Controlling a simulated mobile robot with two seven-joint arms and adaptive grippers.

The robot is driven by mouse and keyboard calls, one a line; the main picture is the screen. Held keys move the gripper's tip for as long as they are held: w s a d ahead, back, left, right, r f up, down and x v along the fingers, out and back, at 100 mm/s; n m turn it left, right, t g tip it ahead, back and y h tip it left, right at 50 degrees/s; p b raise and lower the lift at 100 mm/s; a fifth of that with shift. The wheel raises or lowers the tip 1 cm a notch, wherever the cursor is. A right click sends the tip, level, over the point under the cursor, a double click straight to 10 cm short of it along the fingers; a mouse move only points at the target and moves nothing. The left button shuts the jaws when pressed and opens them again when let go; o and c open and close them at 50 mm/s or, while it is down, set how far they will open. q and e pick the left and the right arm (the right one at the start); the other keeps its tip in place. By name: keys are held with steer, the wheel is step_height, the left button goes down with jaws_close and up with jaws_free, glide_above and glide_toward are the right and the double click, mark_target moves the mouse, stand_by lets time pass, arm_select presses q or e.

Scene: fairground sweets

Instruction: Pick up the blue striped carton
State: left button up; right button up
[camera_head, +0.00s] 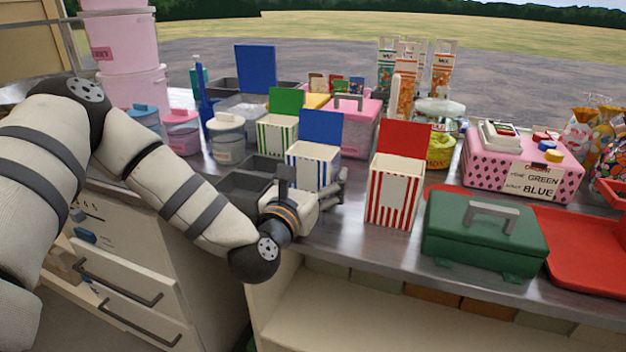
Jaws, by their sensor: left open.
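The blue striped carton (326,168) stands upright on the metal counter, with its blue lid flap (321,127) raised. My left gripper (312,182) is open in front of it. One finger shows near the carton's left edge and the other near its right edge, and the gripper covers its lower part. I cannot tell whether the fingers touch it. A green striped carton (275,137) stands behind it to the left, and a red striped carton (393,198) stands to the right. My right gripper is not in view.
A dark tray (240,186) lies left of the carton. A green box with a handle (484,238) and a red tray (582,252) are at the right front. A pink box (353,128) and tall bottles are behind. Little room separates the blue and red cartons.

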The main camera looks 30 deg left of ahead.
arm_select(q)
steer(key=c, duration=0.8)
